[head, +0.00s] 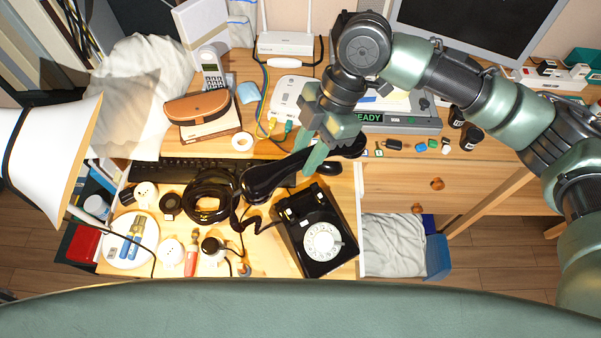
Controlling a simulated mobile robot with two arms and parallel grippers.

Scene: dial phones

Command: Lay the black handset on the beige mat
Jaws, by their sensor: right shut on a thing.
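The black handset (264,179) is held in my right gripper (311,156), which is shut on its middle. The handset lies slanted in the picture, just above the black dial phone (316,236) and over the right end of the keyboard. Its exact height cannot be told. The phone has a white dial and its cradle is empty. A black cord hangs near the handset's left end. I cannot make out a beige mat clearly apart from the wooden surfaces. My left gripper is not in view.
A black keyboard (185,169) and a coiled black cable (207,197) lie left of the phone. A white plate (130,240) with tools stands at the lower left. A white router (290,97) stands behind my gripper. A drawer (394,243) hangs open at right.

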